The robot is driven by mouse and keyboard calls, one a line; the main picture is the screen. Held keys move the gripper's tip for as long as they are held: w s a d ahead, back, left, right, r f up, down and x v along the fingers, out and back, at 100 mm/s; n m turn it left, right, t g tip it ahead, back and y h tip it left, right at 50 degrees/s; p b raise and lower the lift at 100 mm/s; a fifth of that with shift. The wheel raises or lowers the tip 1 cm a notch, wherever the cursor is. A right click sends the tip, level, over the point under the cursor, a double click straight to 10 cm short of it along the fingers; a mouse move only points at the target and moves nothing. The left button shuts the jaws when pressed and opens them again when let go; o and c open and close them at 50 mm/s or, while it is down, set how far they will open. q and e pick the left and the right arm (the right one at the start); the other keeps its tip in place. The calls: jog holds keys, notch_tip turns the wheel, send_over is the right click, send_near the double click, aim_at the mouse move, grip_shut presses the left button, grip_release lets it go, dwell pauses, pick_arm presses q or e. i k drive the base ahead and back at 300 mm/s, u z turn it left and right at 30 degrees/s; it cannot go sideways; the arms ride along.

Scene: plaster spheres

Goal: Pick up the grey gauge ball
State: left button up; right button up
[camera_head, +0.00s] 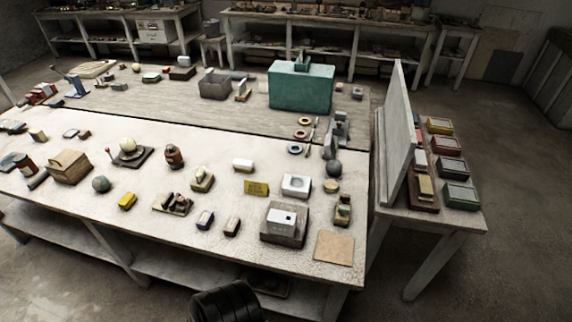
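Two greyish balls are on the white-topped table, and I cannot tell for certain which is the gauge ball. A dark grey ball (333,169) is near the table's right side, behind a small tan round piece. A grey-green ball (101,184) is at the front left, right of a wooden box. Both look free of any gripper.
The white-topped table (330,210) is crowded with small objects. A white-and-grey box (284,224) and a tan square (334,248) are at the front right. A teal case (301,86) stands behind.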

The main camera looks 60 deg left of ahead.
aim_at(334, 167)
jog(key=u, duration=2.15)
